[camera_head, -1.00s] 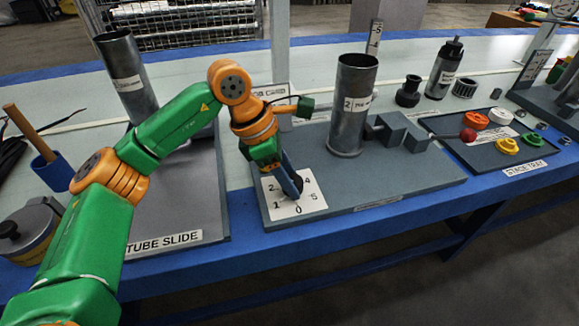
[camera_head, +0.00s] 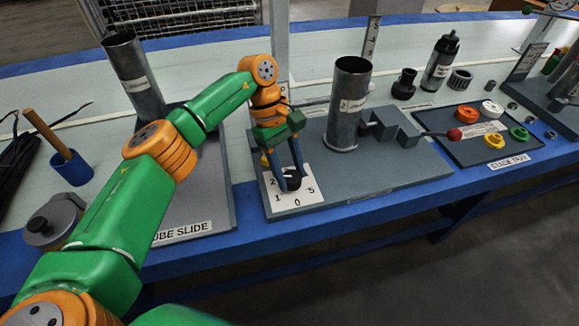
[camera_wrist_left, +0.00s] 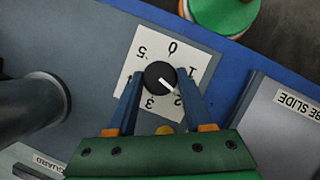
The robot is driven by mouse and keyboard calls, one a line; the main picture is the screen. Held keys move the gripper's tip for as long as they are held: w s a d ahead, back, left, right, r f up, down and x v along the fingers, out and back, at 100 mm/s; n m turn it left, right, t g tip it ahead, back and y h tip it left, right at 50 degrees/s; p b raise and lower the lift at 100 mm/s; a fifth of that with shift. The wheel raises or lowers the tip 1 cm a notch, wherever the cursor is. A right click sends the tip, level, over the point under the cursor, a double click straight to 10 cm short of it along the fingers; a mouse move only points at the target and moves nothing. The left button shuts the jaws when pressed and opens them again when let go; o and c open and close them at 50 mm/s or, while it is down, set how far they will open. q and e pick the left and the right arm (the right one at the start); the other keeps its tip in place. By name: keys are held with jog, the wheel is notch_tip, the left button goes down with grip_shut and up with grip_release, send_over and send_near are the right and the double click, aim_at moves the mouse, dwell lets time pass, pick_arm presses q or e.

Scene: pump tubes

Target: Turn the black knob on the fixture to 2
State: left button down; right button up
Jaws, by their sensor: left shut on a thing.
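The black knob (camera_head: 293,179) sits on a white number plate (camera_head: 284,203) at the front left of the grey fixture board (camera_head: 376,190). In the left wrist view the knob (camera_wrist_left: 157,72) has a white pointer line directed between 1 and 2, closer to 2. The numbers 0 to 5 ring it on the plate (camera_wrist_left: 150,43); 4 is partly covered by a finger. My left gripper (camera_head: 290,183) points down with one finger on each side of the knob, shut on it; the fingers also show in the wrist view (camera_wrist_left: 161,80). My right gripper is out of view.
A metal tube (camera_head: 347,105) stands on the board behind the knob, beside a grey block linkage with a red-ended lever (camera_head: 454,134). The tube slide (camera_head: 205,205) lies to the left. A tray (camera_head: 470,152) with coloured rings is to the right.

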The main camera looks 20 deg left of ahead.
pick_arm(q)
jog(key=shift+m+g, duration=0.3)
jog(key=shift+m, duration=0.7)
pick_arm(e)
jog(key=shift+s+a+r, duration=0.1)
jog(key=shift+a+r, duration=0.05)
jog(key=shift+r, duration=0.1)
pick_arm(q)
jog(key=shift+y, duration=0.3)
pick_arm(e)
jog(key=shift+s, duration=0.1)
